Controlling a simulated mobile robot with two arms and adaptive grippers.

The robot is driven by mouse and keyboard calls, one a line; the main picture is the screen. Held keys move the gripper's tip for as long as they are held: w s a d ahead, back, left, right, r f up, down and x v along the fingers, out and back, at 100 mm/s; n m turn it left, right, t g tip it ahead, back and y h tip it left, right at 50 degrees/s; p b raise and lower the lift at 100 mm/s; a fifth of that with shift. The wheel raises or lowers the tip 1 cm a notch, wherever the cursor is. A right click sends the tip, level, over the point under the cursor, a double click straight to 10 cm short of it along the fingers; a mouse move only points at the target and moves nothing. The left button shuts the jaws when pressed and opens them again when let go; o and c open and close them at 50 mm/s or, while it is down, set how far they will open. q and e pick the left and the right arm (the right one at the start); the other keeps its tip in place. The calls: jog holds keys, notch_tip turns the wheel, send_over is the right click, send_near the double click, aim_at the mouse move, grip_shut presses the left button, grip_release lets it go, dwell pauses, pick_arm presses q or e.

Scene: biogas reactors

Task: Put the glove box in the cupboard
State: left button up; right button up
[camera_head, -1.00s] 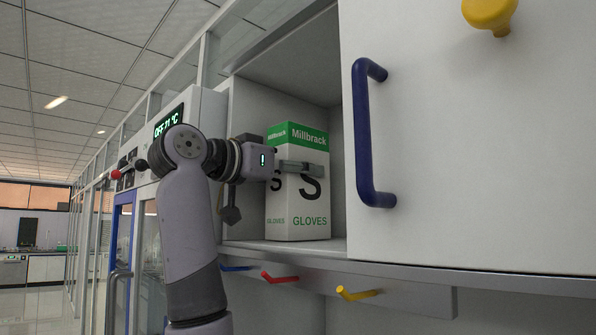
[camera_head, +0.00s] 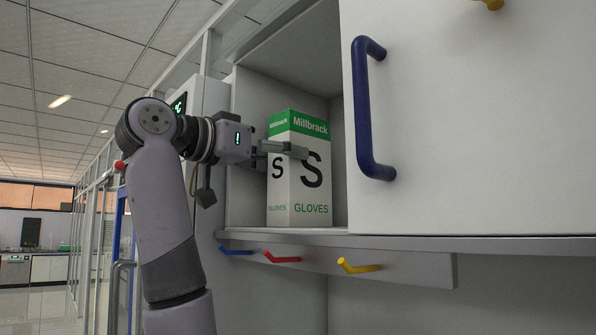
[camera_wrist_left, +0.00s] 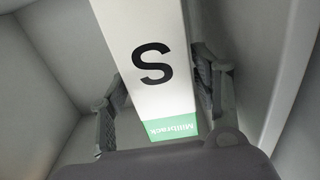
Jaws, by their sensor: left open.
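The glove box (camera_head: 302,190) is white with a green top band, a black S and the word GLOVES. It stands upright on the floor of the open cupboard (camera_head: 240,192). My left gripper (camera_head: 290,150) reaches in from the left at the upper part of the box. In the left wrist view the glove box (camera_wrist_left: 150,62) lies between the two open fingers (camera_wrist_left: 160,100), one on each side. A gap shows beside the left finger; whether the right finger touches cannot be told. My right gripper is out of view.
A white door with a blue handle (camera_head: 364,110) is to the right of the opening. Below the cupboard, a rail carries blue, red (camera_head: 282,259) and yellow (camera_head: 358,267) hooks. A glass-fronted row and lab benches lie at the far left.

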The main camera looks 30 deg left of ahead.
pick_arm(q)
jog(key=b+v, duration=0.2)
jog(key=v, duration=0.5)
jog(key=shift+s, duration=0.2)
jog(key=shift+a, duration=0.1)
